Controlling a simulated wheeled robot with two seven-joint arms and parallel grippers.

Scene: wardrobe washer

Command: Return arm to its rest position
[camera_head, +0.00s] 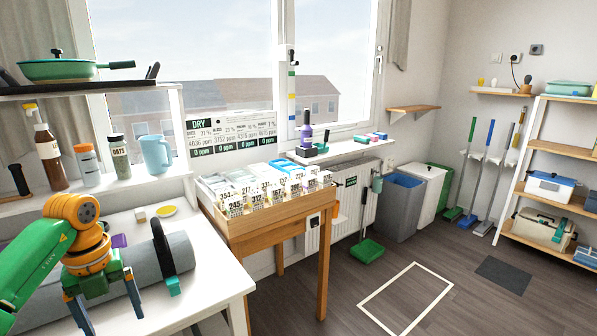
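My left arm (45,262), green and orange, comes in from the left over the white table. Its gripper (111,318) points down at the table's near left part, in front of a grey roll (185,250). Its two blue-grey fingers are spread apart with nothing seen between them. I cannot tell whether the fingers touch the roll. The roll lies on the table and has a black strap-like band (160,245) with a teal end. My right arm and gripper are not in view.
On the white table (215,290) are a yellow dish (166,211) and a small purple item (119,241). A shelf behind holds bottles and a blue pitcher (155,154). A wooden stand (262,228) with labelled cards adjoins on the right. The floor inside the white outline (449,283) is clear.

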